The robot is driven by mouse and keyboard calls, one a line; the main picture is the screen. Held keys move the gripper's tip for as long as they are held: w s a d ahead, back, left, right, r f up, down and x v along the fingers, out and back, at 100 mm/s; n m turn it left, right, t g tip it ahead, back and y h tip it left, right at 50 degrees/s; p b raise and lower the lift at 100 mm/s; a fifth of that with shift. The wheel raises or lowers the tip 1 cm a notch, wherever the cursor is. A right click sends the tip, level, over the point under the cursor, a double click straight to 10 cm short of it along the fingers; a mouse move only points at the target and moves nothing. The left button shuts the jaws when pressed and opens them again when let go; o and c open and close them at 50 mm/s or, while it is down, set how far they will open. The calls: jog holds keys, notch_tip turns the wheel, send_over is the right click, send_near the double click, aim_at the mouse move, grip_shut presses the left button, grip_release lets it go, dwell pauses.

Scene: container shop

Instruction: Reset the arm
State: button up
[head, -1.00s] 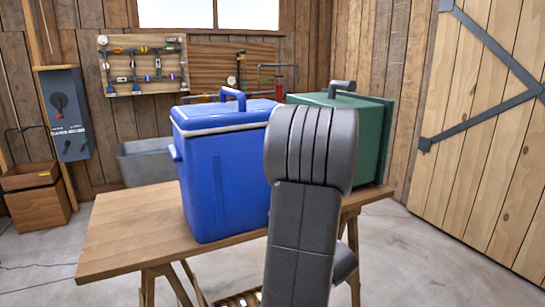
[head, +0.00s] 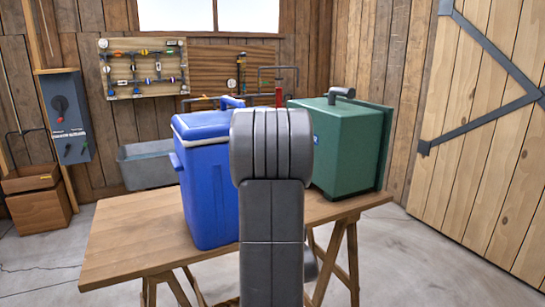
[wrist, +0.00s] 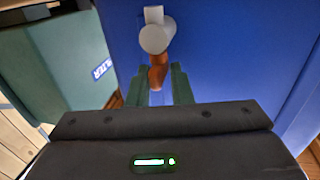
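My gripper (wrist: 160,76) shows in the wrist view with its two greenish fingers apart. The orange-brown lever (wrist: 158,72) of a white tap (wrist: 155,36) lies between or just beyond the fingertips; I cannot tell whether they touch it. The tap is on the face of a blue cooler (wrist: 235,60). In the head view my dark arm stands upright in front of the table and hides my gripper, the tap and the right part of the cooler (head: 207,195).
The cooler and a green box (head: 350,150) stand on a wooden table (head: 120,240). The table's left end is clear. A grey tub (head: 147,167), a wooden crate (head: 38,210) and a grey wall box (head: 67,115) are behind it. A wooden door is at the right.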

jog(key=shift+m+h+p, duration=0.5)
jog(key=shift+h, duration=0.2)
